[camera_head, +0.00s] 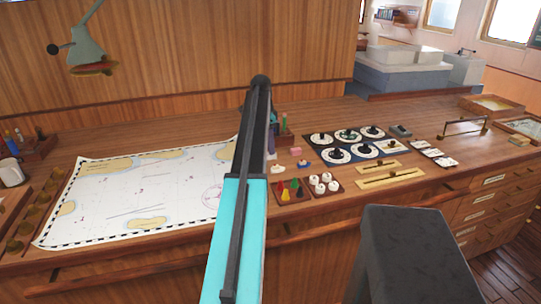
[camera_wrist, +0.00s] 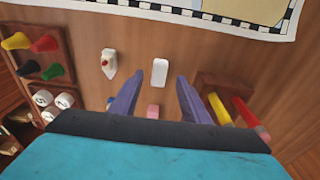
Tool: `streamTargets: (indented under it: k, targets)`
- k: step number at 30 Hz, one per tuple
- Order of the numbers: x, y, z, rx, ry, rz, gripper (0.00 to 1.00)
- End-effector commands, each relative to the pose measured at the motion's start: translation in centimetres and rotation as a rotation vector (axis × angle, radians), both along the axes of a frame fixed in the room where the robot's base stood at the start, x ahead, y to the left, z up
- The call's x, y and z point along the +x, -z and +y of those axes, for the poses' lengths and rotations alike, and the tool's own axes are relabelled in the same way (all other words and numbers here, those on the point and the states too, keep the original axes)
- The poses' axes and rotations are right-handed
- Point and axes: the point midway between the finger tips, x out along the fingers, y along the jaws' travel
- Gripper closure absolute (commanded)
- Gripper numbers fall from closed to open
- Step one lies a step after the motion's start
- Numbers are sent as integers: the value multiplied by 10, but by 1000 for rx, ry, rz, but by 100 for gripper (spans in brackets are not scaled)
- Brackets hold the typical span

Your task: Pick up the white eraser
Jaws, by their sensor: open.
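The white eraser (camera_wrist: 159,72) is a small rounded white block lying on the wooden desk in the wrist view. My gripper (camera_wrist: 160,80) is open, its two dark purple fingers pointing toward the eraser with one on each side of its near end. Nothing is held. I cannot tell how high the fingertips are above the desk. In the head view my arm covers this spot, and I cannot make out the eraser there.
A small white boat-like piece (camera_wrist: 109,62) lies left of the eraser, and a pink block (camera_wrist: 153,110) lies between the fingers' bases. A wooden holder (camera_wrist: 212,82) with yellow and red items stands close to the right finger. Colored pawns (camera_head: 286,188) and a chart (camera_head: 150,190) flank the area.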

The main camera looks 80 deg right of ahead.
Motion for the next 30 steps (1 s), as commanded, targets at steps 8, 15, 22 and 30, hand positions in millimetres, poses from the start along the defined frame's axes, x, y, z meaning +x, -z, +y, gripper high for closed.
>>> streamTargets:
  k: [8, 15, 22, 30]
  targets:
    - [-4, 27, 0, 0, 0, 0, 58]
    - [-4, 33, 0, -1, -1, 0, 58]
    - [-3, 33, 0, -1, -1, 0, 58]
    - [-3, 32, 0, -1, -2, 0, 71]
